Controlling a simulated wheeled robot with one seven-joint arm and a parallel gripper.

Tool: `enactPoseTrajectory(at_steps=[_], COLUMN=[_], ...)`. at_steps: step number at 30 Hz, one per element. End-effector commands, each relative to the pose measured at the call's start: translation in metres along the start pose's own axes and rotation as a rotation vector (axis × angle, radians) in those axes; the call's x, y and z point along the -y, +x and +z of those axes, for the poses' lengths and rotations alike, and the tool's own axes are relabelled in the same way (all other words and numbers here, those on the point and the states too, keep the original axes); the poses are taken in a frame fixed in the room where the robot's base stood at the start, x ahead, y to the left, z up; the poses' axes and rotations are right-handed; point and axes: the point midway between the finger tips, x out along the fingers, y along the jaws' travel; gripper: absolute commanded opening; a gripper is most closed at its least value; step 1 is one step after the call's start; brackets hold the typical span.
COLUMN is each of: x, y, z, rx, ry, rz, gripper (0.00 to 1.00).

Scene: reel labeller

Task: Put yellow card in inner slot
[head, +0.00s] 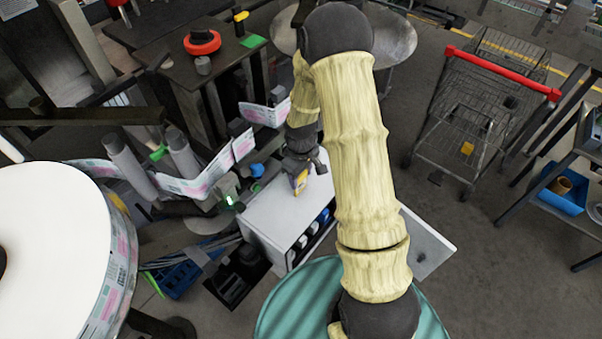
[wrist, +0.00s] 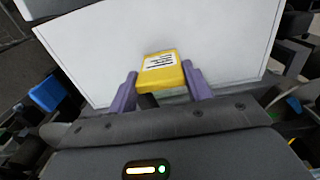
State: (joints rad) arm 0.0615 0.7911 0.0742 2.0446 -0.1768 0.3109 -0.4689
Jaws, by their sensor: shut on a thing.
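The yellow card (wrist: 160,72) has a white printed label on its face. My gripper (wrist: 160,88) is shut on it, with a purple finger on each side, and the card sticks out past the fingertips. In the head view my gripper (head: 300,172) is over the white top of a cabinet (head: 272,212), and a bit of the yellow card (head: 300,181) shows below it. I cannot tell whether the card touches the top. The cabinet's front has several dark openings with white and blue parts. I cannot tell which opening is the inner slot.
A large white label reel (head: 50,240) stands at the left, with printed label web (head: 215,172) running from it past grey rollers. A wire cart (head: 480,105) with a red handle and a bench with a blue bin (head: 565,187) are at the right. Open floor lies between.

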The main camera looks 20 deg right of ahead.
Motion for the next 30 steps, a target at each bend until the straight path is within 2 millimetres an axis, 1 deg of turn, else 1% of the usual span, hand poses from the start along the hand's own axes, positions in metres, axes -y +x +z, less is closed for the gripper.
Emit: enactPoseTrajectory(at_steps=[6,7,8,9,10,18,23,26,30], x=[0.000,0.000,0.000,0.000,0.000,0.000,0.000,0.000,-0.001], y=[0.004,0.003,0.003,0.003,0.003,0.002,-0.003,-0.013,-0.032], z=[0.000,0.000,0.000,0.000,0.000,0.000,0.000,-0.001,0.000], rx=[0.000,0.000,0.000,0.000,0.000,0.000,-0.001,-0.003,-0.004], ry=[-0.001,-0.001,-0.001,-0.001,-0.001,-0.001,0.000,0.000,0.000], rz=[0.000,0.000,0.000,0.000,0.000,-0.001,0.000,0.001,0.002], gripper=[0.22,0.53,0.59,0.67,0.71,0.71,0.71,0.71,0.71])
